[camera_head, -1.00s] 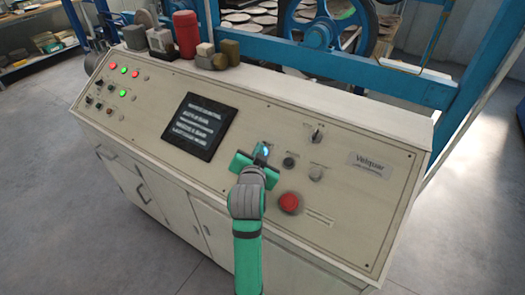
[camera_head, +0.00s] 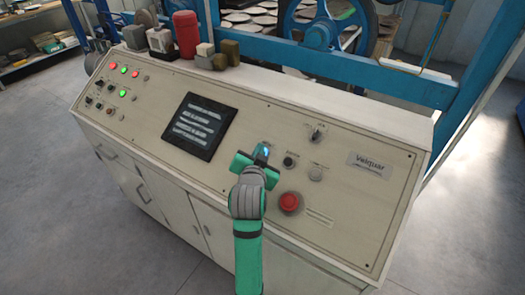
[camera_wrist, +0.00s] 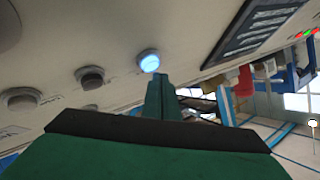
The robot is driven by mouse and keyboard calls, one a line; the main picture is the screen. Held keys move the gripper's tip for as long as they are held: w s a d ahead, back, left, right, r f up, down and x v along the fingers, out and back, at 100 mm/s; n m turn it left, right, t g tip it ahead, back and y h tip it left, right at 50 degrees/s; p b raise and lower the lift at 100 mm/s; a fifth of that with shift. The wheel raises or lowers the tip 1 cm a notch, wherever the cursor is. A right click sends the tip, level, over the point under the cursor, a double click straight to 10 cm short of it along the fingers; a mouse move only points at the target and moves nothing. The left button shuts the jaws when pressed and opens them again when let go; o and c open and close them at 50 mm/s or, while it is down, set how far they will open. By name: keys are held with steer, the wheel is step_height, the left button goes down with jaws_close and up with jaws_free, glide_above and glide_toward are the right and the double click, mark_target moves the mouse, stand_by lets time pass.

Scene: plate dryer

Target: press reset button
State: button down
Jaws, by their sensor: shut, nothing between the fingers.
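The control panel (camera_head: 262,205) is a sloped cream console. A button lit blue-white (camera_head: 264,150) sits on it, right of the dark screen, just beyond the tip of my gripper (camera_head: 262,158). In the wrist view the lit button (camera_wrist: 149,60) is right at the end of my shut fingers (camera_wrist: 160,82); I cannot tell whether they touch it. A black button (camera_head: 289,161) and a grey-white button (camera_head: 316,173) lie to its right. Their labels are too small to read, so I cannot tell which is the reset button.
A large red button (camera_head: 289,202) stands close to the right of my gripper. A selector switch (camera_head: 318,133) is above. The dark screen (camera_head: 200,126) is at left. A red cylinder (camera_head: 186,34) and small blocks stand on the console's top ledge. Blue machine frame (camera_head: 370,75) rises behind.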

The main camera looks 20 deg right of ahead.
steer(key=shift+d+f, duration=0.1)
steer(key=shift+f, duration=0.1)
steer(key=shift+w+d+f, duration=0.15)
steer(key=shift+w+f, duration=0.05)
steer(key=shift+f, duration=0.2)
stand_by(1.1)
steer(key=shift+r, duration=0.1)
steer(key=shift+s+a+r, duration=0.25)
steer(key=shift+a+r, duration=0.1)
steer(key=shift+r, duration=0.3)
steer(key=r, duration=0.1)
steer(key=s+a+r, duration=0.1)
steer(key=r, duration=0.1)
steer(key=a+r, duration=0.1)
steer(key=shift+s+r, duration=0.15)
steer(key=shift+s, duration=0.15)
steer(key=shift+w, duration=0.1)
stand_by(0.9)
